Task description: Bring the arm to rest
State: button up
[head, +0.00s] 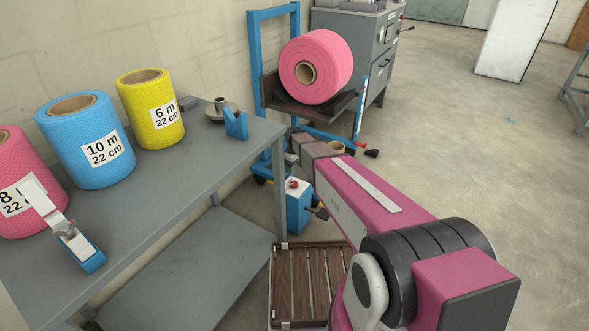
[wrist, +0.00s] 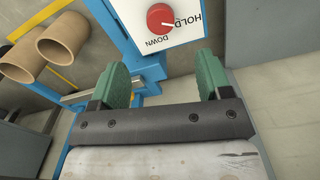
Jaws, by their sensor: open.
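My arm (head: 370,200), magenta with dark grey joints, reaches out from the lower right of the head view towards the blue lift trolley. Its far end is small there and partly hidden behind the arm links. In the wrist view my gripper (wrist: 162,80) has two green fingers set wide apart, with nothing between them. Just beyond the fingers is a white control panel (wrist: 185,40) with a red knob (wrist: 160,17) and the words HOLD and DOWN. I cannot tell whether the fingers touch anything.
The blue trolley (head: 255,75) carries a large pink roll (head: 317,66). A grey table (head: 190,185) at left holds pink, blue (head: 85,140) and yellow (head: 150,108) rolls and a tape dispenser (head: 75,240). A brown slatted crate (head: 300,285) lies below. Cardboard tubes (wrist: 62,38) show in the wrist view.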

jog(key=s+d+r+m, duration=0.3)
jog(key=s+d+r, duration=0.1)
jog(key=s, duration=0.5)
jog(key=s+d+r+m, duration=0.3)
jog(key=s+d, duration=0.3)
jog(key=s, duration=0.4)
jog(key=s+d+r+m, duration=0.3)
jog(key=s+d+r, duration=0.2)
jog(key=s, duration=0.4)
jog(key=shift+s+r, duration=0.25)
jog(key=shift+r, duration=0.35)
